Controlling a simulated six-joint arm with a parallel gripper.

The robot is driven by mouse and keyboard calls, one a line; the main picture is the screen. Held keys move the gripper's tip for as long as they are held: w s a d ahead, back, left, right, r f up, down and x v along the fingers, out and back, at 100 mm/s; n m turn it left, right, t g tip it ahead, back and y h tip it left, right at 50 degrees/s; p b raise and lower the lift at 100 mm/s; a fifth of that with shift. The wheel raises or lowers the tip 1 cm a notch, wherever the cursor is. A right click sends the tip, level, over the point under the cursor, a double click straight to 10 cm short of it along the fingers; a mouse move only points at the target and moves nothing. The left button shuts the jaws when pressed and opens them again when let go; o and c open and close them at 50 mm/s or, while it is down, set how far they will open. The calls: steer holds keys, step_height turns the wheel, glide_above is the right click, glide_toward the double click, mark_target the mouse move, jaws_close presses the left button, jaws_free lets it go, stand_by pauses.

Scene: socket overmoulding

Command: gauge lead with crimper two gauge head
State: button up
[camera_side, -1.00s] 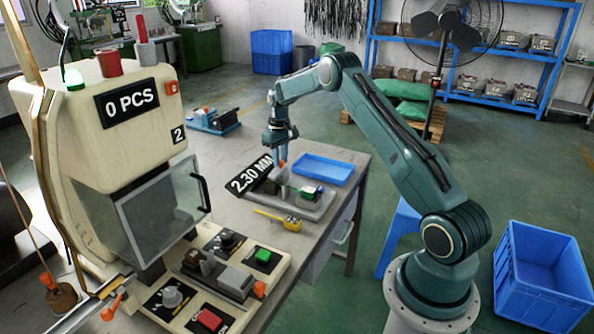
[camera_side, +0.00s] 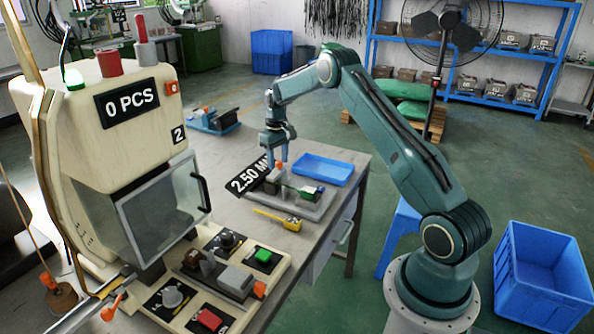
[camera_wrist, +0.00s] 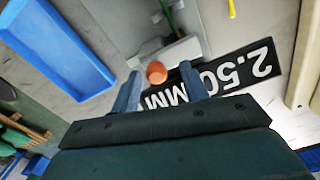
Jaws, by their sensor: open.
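The gauge head (camera_side: 310,207), a grey base with a green block (camera_side: 308,193) on it, sits on the bench beside a black readout (camera_side: 248,181) showing 2.50 MM. An orange knob (camera_side: 279,165) stands at its far end. My gripper (camera_side: 277,160) points down at this knob. In the wrist view my gripper (camera_wrist: 160,88) has its two blue fingers apart, with the orange knob (camera_wrist: 156,73) between or just beyond them; contact cannot be told. A green strip (camera_wrist: 168,18), perhaps the lead, shows at the top of the wrist view.
The cream machine (camera_side: 130,135) marked 2 reads 0 PCS and fills the left. A blue tray (camera_side: 322,170) lies behind the gauge head. A yellow tape-like tool (camera_side: 290,222) lies in front of it. A blue crate (camera_side: 540,272) stands on the floor at right.

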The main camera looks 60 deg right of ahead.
mark_target(277, 171)
step_height(277, 171, up, 14)
steer(key=shift+f, duration=0.15)
stand_by(0.5)
steer(key=s+a+r+n+t, duration=0.1)
steer(key=s+a+r, duration=0.5)
steer(key=a+r, duration=0.3)
steer(key=s+a+r+n+t, duration=0.1)
steer(key=s+a+r+t, duration=0.1)
steer(key=s+a+r, duration=0.7)
steer(key=s+a+f+t, duration=0.1)
steer(key=s+a+f, duration=0.1)
steer(key=s+a, duration=0.2)
steer(key=s+a+f, duration=0.2)
steer(key=s+a, duration=0.2)
steer(key=s, duration=0.4)
steer(key=s+a+f+n+t, duration=0.1)
steer(key=s+a+f, duration=0.2)
steer(key=s, duration=0.3)
steer(key=shift+s+a+t, duration=0.3)
steer(key=shift+a, duration=0.55)
